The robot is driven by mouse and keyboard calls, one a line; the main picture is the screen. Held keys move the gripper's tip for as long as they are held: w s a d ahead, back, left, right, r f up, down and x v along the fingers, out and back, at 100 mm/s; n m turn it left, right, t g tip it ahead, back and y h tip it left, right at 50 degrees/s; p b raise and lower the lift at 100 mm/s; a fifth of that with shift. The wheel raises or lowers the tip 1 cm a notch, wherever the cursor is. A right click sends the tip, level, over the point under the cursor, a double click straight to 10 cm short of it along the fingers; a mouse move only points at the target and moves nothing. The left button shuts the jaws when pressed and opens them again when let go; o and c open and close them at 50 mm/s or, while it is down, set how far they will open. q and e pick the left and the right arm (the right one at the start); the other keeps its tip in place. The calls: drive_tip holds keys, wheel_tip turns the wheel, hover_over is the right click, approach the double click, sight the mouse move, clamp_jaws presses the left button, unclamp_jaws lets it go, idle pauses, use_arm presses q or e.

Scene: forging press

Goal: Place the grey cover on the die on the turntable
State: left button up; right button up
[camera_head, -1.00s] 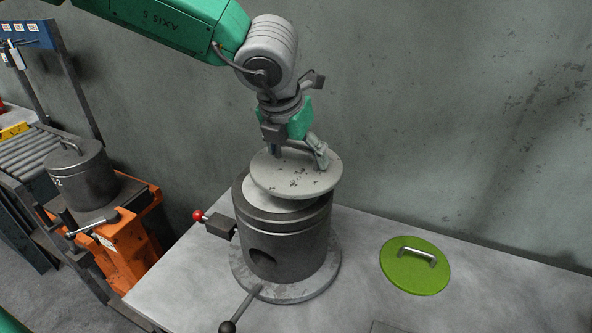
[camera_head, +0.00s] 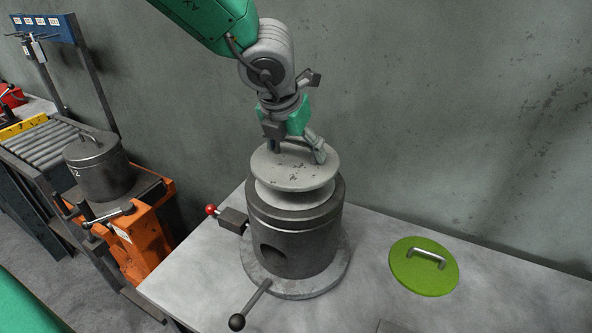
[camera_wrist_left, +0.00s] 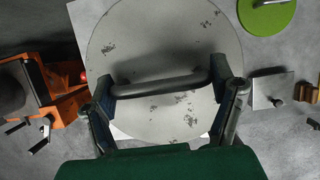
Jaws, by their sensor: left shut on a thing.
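The grey cover (camera_head: 294,178) is a round, scuffed disc with a bar handle (camera_wrist_left: 160,88). My left gripper (camera_head: 297,152) is shut on that handle, with one finger at each end of it in the left wrist view. The die stands on the round turntable (camera_head: 335,278). The wrist view hides the die behind the cover. My right gripper is not in view.
A green lid (camera_head: 412,275) with a handle lies on the table (camera_head: 375,240) to the right. A red-knobbed lever (camera_head: 211,210) and a black-knobbed handle (camera_head: 237,322) stick out left and front.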

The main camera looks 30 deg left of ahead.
sight(293, 161)
use_arm(q)
drive_tip(key=shift+f, duration=0.8)
wheel_tip(293, 161, down, 2)
drive_tip(key=shift+s+f+b, duration=0.1)
drive_tip(key=shift+f+b, duration=0.05)
drive_tip(key=shift+b, duration=0.25)
drive_tip(key=shift+f, duration=0.4)
drive_tip(key=shift+f, duration=0.15)
drive_tip(key=o, duration=1.7)
